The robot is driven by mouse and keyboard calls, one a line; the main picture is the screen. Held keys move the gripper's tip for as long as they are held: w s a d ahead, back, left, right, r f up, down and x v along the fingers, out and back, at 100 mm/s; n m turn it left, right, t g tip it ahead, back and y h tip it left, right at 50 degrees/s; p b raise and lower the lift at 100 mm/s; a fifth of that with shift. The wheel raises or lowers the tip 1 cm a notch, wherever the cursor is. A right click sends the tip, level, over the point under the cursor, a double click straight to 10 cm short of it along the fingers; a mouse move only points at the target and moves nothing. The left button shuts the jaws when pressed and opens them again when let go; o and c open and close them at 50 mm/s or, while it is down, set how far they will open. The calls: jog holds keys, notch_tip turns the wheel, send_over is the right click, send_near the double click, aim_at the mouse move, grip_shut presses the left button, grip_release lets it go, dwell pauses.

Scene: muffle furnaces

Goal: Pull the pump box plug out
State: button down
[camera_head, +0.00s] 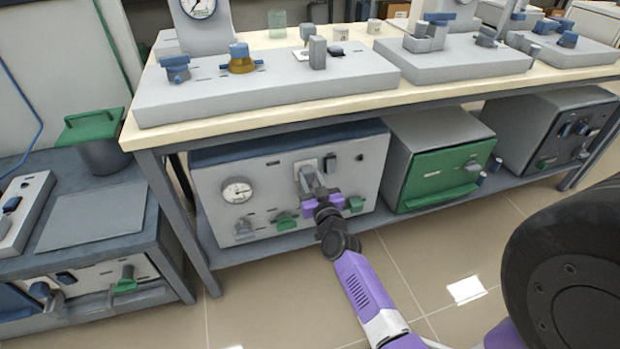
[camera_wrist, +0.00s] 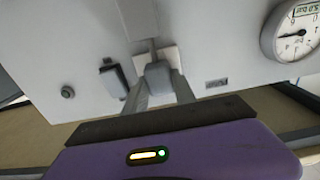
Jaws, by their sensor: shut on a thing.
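The pump box (camera_head: 270,165) is a light grey box with a round gauge, on the shelf under the bench in the head view. Its grey plug (camera_wrist: 158,74) sits at a pale socket plate (camera_wrist: 173,56) in the wrist view, with a cord or bar at its far end. My gripper (camera_head: 314,186) is at the front panel. Its two fingers lie on either side of the plug and are shut on it. Whether the plug is fully seated in the socket cannot be told. In the head view my gripper partly hides the plug.
A dark switch (camera_wrist: 113,76) and the pressure gauge (camera_wrist: 293,32) flank the plug. Green knobs (camera_head: 285,220) stick out low on the panel. A green-fronted box (camera_head: 440,175) stands to the right. The tiled floor in front is open.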

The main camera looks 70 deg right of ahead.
aim_at(310, 178)
dwell(0.3)
jog(key=shift+p+v, duration=0.4)
jog(key=shift+v, duration=1.5)
jog(key=shift+s, duration=0.1)
jog(key=c, duration=1)
grip_release()
jog(key=shift+a, duration=0.15)
jog(key=p+v, duration=0.1)
jog(key=v, duration=0.6)
jog(key=shift+s+a+p, duration=0.2)
jog(key=shift+s+p, duration=0.05)
jog(key=shift+p, duration=0.1)
